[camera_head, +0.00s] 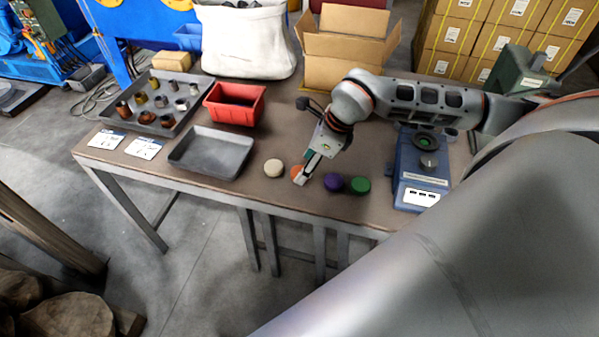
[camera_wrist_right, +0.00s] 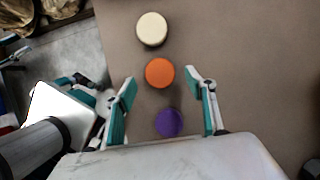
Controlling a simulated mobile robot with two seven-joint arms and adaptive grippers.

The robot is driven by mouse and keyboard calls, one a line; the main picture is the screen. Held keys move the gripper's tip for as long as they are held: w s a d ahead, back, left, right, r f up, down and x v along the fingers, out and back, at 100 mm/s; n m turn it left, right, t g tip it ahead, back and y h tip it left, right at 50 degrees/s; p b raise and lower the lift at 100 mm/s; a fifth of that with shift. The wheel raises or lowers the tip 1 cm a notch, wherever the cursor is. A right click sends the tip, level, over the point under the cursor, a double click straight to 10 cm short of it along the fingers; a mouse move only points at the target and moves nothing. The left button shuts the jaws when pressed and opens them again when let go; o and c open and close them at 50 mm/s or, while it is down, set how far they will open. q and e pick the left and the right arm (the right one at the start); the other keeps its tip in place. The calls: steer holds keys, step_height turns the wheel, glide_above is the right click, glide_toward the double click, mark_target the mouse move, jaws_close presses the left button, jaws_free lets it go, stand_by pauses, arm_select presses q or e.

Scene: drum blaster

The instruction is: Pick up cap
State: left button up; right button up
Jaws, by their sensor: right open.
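Several round caps stand in a row near the table's front edge: a cream cap (camera_head: 273,167), an orange cap (camera_head: 296,171), a purple cap (camera_head: 333,182) and a green cap (camera_head: 360,185). My right gripper (camera_head: 302,178) is over the orange cap and partly hides it in the head view. In the right wrist view the gripper (camera_wrist_right: 161,82) is open, with the orange cap (camera_wrist_right: 160,73) between its fingertips, apart from both. The cream cap (camera_wrist_right: 152,29) lies beyond and the purple cap (camera_wrist_right: 169,122) nearer the palm. My left gripper (camera_wrist_right: 80,97) shows partly over the floor.
An empty grey tray (camera_head: 211,171) and a red bin (camera_head: 235,122) stand left of the caps. A blue device (camera_head: 422,172) stands at the right. A cardboard box (camera_head: 343,75) and white sack (camera_head: 246,42) are behind. A tray of metal parts (camera_head: 180,128) is at far left.

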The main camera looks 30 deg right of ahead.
steer(key=shift+x, duration=1.15)
steer(key=c, duration=0.8)
steer(key=shift+c, duration=0.2)
